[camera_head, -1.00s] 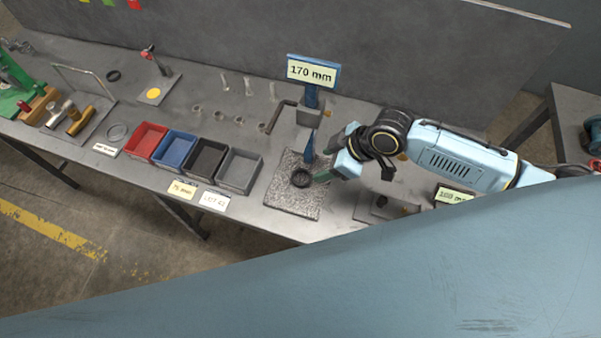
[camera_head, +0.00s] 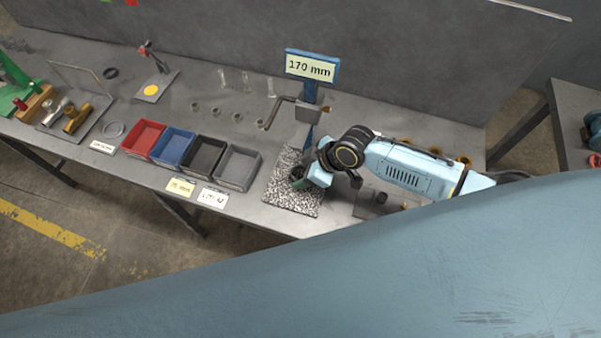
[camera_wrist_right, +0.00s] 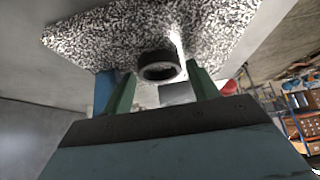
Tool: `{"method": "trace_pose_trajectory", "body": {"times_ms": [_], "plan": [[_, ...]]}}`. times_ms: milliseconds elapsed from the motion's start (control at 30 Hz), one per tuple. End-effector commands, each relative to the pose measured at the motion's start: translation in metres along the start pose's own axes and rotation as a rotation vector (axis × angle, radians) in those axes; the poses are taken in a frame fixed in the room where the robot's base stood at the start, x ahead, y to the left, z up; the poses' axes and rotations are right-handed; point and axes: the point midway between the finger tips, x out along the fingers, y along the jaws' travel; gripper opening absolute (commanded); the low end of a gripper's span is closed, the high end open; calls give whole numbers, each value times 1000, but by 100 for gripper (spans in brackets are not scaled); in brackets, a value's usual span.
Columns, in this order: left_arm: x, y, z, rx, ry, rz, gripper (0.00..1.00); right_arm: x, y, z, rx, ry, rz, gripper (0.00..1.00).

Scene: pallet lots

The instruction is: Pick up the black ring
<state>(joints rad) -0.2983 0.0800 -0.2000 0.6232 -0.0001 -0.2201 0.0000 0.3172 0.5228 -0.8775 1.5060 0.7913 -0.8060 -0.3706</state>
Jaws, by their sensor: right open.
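The black ring (camera_wrist_right: 161,73) stands out on the black-and-white speckled plate (camera_head: 290,201), seen in the wrist view just beyond and between my two green fingertips. My right gripper (camera_head: 301,182) is open, low over the plate, with its fingers on either side of the ring's position. In the wrist view I see a gap between the ring and each finger, and cannot tell its exact depth. In the head view my gripper mostly hides the ring. My left gripper is not in view.
A blue post with a "170 mm" sign (camera_head: 311,67) stands just behind the plate. Left of the plate are a grey bin (camera_head: 239,168), black bin (camera_head: 204,159), blue bin (camera_head: 172,148) and red bin (camera_head: 143,140). Another dark ring (camera_head: 110,73) lies at the back left.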

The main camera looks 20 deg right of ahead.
Motion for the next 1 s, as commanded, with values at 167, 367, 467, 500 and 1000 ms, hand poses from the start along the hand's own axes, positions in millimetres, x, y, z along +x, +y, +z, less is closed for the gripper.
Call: {"method": "trace_pose_trajectory", "body": {"times_ms": [167, 367, 467, 500, 1000], "plan": [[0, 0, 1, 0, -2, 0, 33, 0, 0, 0, 0, 0, 0, 47], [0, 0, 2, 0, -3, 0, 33, 0, 0, 0, 0, 0, 0, 22], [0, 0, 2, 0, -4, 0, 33, 0, 0, 0, 0, -1, 0, 22], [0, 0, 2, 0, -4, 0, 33, -1, 0, 0, 0, -1, 0, 22], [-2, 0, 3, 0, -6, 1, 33, -31, -7, -19, -1, 0, -4, 22]]}}
